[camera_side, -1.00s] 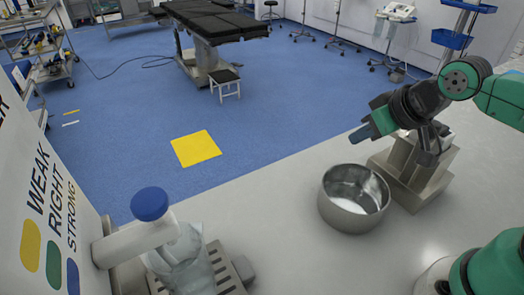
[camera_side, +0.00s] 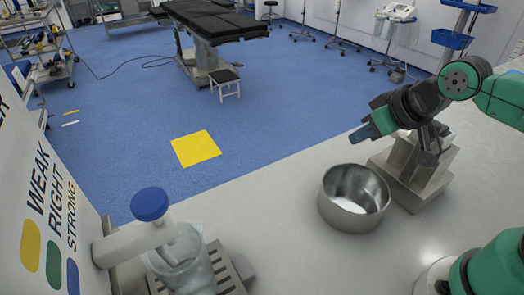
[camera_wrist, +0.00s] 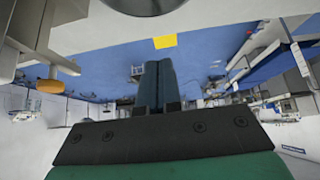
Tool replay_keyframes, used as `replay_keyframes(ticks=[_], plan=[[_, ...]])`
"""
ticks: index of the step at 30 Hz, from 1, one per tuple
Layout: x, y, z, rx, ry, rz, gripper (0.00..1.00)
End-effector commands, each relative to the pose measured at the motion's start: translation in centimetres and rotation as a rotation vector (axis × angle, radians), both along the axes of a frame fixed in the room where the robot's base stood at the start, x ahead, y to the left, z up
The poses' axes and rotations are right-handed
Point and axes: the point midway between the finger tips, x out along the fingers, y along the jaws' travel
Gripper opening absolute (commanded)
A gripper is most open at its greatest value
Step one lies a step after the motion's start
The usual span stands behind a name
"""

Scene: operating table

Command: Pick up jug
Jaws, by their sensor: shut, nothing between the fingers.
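The clear, see-through jug (camera_side: 184,268) stands at the lower left in the side view, under the blue-capped white tap (camera_side: 150,204) and on a slotted grey tray (camera_side: 228,278). The tap hides part of its top. My gripper (camera_side: 360,134) is at the right in the side view, above and behind the steel bowl, well apart from the jug. Its fingers are together and empty; they also show shut in the middle of the wrist view (camera_wrist: 151,66). I cannot make out the jug in the wrist view.
An open, empty-looking steel bowl (camera_side: 354,199) stands on the pale counter (camera_side: 280,235) between the jug and my arm; its edge shows at the top of the wrist view (camera_wrist: 148,5). A dispenser panel (camera_side: 42,190) stands left of the jug. The counter between jug and bowl is clear.

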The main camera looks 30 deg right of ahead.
Motion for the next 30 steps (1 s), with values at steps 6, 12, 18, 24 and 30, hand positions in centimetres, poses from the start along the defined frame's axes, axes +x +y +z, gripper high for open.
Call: replay_keyframes(ticks=[6,12,18,24,30], plan=[[0.0,0.0,0.0,0.0,0.0,0.0,0.29],[0.0,0.0,0.0,0.0,0.0,0.0,0.29],[0.7,1.3,0.1,0.028,0.017,0.064,0.29],[3.5,6.8,0.1,0.153,0.06,0.354,0.29],[6.1,13.9,-0.6,0.318,0.03,0.725,0.29]])
